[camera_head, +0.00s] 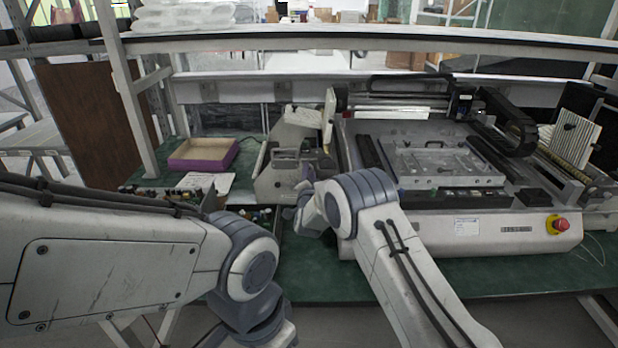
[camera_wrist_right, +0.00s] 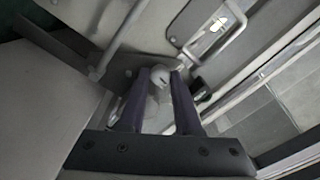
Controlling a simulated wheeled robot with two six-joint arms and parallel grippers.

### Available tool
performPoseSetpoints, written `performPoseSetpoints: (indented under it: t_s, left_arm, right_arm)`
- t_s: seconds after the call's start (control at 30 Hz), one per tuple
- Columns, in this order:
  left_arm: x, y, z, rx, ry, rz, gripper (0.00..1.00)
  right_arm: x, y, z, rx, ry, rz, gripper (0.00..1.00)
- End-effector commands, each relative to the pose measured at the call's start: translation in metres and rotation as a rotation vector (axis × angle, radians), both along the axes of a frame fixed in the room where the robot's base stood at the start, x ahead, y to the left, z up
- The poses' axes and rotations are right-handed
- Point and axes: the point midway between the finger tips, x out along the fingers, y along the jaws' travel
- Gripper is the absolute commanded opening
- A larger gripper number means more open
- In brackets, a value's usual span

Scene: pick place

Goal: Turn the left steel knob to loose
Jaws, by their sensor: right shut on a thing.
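My right gripper (camera_head: 303,200) is in front of the small grey machine (camera_head: 280,178) left of the large white machine. The right arm's wrist hides part of the gripper and the knob in the head view. In the right wrist view, the two dark fingers of my right gripper (camera_wrist_right: 162,92) are shut on a pale, rounded steel knob (camera_wrist_right: 158,74) at a grey metal panel. Whether the knob is turned cannot be told. My left arm fills the lower left, and its gripper's fingers are out of view.
A large white machine (camera_head: 480,228) with a red emergency button (camera_head: 560,224) stands at the right on the green bench. A purple box (camera_head: 203,154) and papers (camera_head: 206,183) lie at the left. In the wrist view, a metal latch (camera_wrist_right: 212,32) is near the fingers.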

Motion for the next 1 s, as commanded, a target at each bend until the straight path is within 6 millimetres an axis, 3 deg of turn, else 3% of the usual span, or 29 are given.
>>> performPoseSetpoints:
  t_s: [0.47,0.5,0.57,1.0]
  left_arm:
    - [0.0000,0.0000,-0.0020,0.000,0.000,0.000,0.50]
    - [0.0000,0.0000,-0.0020,0.000,0.000,0.000,0.50]
    - [0.0000,0.0000,-0.0020,0.000,0.000,0.000,0.50]
    - [0.0000,0.0000,-0.0032,0.000,0.000,0.000,0.50]
  right_arm:
    - [-0.0006,0.0006,-0.0018,-0.021,0.005,0.002,0.00]
    - [-0.0006,0.0006,-0.0018,-0.020,0.005,0.002,0.36]
    - [-0.0006,0.0005,-0.0018,-0.020,0.005,0.002,0.59]
    - [-0.0054,0.0004,-0.0004,-0.019,0.001,0.000,0.61]
